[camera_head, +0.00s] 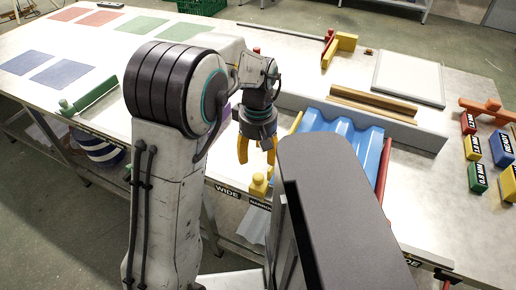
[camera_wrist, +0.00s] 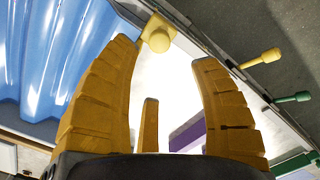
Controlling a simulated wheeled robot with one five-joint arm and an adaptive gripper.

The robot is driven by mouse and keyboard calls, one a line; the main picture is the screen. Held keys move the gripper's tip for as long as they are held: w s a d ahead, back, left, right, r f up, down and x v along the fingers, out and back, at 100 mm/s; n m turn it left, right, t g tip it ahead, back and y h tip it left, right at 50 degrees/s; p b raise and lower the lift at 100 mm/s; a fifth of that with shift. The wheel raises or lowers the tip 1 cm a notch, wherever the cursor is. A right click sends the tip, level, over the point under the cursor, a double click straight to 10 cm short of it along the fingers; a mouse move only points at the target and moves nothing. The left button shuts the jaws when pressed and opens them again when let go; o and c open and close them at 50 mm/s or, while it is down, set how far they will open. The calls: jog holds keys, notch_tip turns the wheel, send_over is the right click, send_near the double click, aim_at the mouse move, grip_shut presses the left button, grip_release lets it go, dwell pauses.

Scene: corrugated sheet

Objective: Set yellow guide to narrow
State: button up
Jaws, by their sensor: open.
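The yellow guide shows as a thin bar (camera_head: 297,122) along the left side of the blue corrugated sheet (camera_head: 343,133). A yellow knob (camera_head: 259,184) stands at the table's front edge, just above the partly hidden NARROW label (camera_head: 260,203); the WIDE label (camera_head: 227,191) is to its left. My gripper (camera_head: 257,160) points down with yellow fingers apart, above and behind the knob. In the wrist view, the open fingers (camera_wrist: 165,52) are empty, and the yellow knob (camera_wrist: 157,38) shows between and beyond the tips, close to the left finger. I cannot tell whether they touch.
A red guide (camera_head: 384,165) runs along the sheet's right side. Labelled blocks (camera_head: 478,177) stand at the right. A purple strip (camera_wrist: 187,135) lies under my gripper. Yellow (camera_wrist: 262,59) and green (camera_wrist: 295,98) handles stick out from the table edge. My arm hides part of the table.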

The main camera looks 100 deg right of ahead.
jog(key=shift+r, duration=0.75)
dwell(0.4)
